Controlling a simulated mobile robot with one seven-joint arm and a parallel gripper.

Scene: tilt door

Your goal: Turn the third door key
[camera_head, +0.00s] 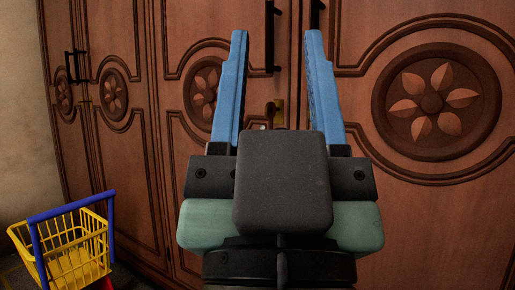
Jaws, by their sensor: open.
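A row of brown carved wooden doors (420,190) fills most of the view. A small brass key or lock fitting (274,109) sits on the door edge, seen between the two blue fingers of my gripper (277,34). The fingers are open, apart, and point towards the doors, with nothing between them that I can see held. The lower part of the fitting is partly hidden behind my gripper's body. I cannot tell how far the fingertips are from the door. Another small brass fitting (84,100) shows faintly on the doors at the left.
A black handle (270,38) rises above the brass fitting, close to the left finger; another (316,14) shows by the right fingertip. A further black handle (73,66) is at the left. A yellow basket (65,252) with a blue handle stands at the lower left.

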